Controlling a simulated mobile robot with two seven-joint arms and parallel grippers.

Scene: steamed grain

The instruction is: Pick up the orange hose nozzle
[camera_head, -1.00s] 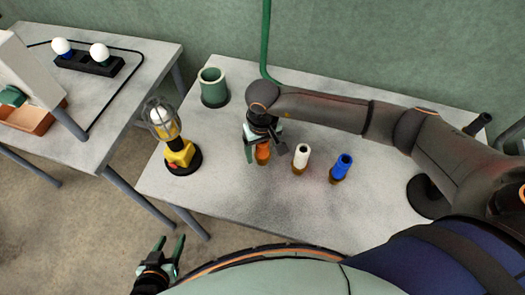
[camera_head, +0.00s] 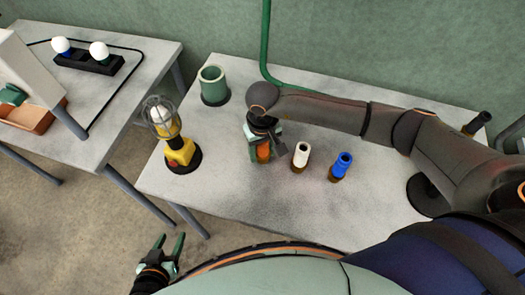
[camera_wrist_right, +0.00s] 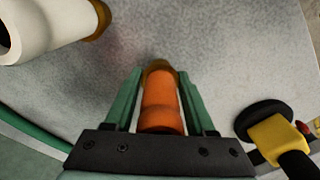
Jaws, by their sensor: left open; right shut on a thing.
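The orange hose nozzle (camera_head: 264,152) stands on the table between the fingers of my right gripper (camera_head: 262,148). In the right wrist view the orange nozzle (camera_wrist_right: 161,105) lies between both green fingers of the right gripper (camera_wrist_right: 160,103), with its brass end toward the tabletop. The right gripper is shut on it. Whether its brass end touches the table is hard to tell. My left gripper (camera_head: 170,252) is open and empty, low at the front left, away from the table.
A white nozzle (camera_head: 301,155) and a blue nozzle (camera_head: 342,165) stand to the right of the orange one. A yellow caged lamp (camera_head: 180,152) stands left, and a green cup (camera_head: 213,84) behind. The front of the grey table (camera_head: 260,205) is clear.

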